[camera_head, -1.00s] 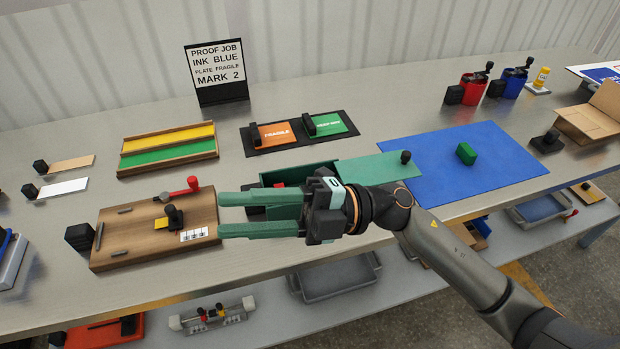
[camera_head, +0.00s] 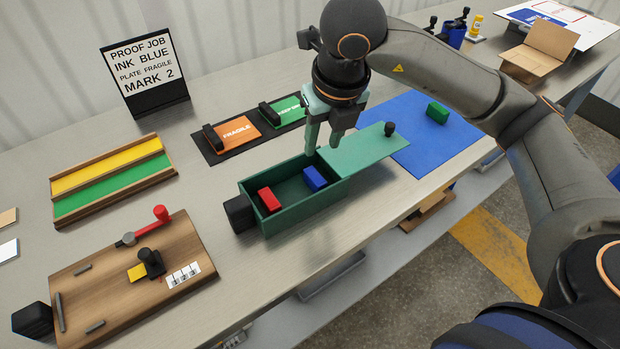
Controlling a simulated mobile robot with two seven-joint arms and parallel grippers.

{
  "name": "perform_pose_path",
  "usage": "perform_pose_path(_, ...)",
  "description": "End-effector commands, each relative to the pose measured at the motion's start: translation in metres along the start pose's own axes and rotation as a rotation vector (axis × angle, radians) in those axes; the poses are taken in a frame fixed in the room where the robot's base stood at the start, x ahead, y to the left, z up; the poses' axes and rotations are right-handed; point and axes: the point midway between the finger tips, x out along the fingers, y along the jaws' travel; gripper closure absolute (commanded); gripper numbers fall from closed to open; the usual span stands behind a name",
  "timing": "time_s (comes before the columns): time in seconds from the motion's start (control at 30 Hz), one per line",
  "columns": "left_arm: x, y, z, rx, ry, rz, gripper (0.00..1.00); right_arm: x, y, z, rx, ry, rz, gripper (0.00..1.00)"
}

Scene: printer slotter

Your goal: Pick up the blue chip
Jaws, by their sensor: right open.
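The blue chip (camera_head: 315,178) lies inside the open green box (camera_head: 270,226), towards its right end by the lid. A red chip (camera_head: 269,199) lies in the left part of the same box. The green sliding lid (camera_head: 360,150) with a black knob is drawn to the right and covers only the box's right end. My right gripper (camera_head: 322,149) points down with its jaws open and empty. It is above the back of the box, just behind the blue chip in the picture. My left gripper is not in view.
A blue mat (camera_head: 408,112) with a green block (camera_head: 437,112) is to the right. Fragile and green plates (camera_head: 239,131) lie behind the box. A wooden board (camera_head: 100,280) with a red-handled lever is at left front. A sign (camera_head: 144,72) stands at the back.

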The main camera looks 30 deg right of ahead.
Motion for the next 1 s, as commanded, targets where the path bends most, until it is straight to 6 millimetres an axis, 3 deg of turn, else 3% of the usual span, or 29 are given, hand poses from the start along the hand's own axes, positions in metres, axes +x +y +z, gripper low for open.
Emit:
perform_pose_path(0.2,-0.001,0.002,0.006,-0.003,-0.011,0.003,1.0,0.041,0.0,-0.001,-0.001,0.006,0.001,0.59)
perform_pose_path(0.47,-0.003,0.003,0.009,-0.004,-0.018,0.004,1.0,0.062,0.001,-0.003,-0.003,0.007,0.003,0.59)
perform_pose_path(0.7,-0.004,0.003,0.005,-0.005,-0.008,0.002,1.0,0.097,0.001,-0.005,-0.003,0.006,0.004,0.59)
perform_pose_path(1.0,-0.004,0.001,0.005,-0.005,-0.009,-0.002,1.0,0.106,0.001,-0.004,-0.003,0.003,0.005,0.59)
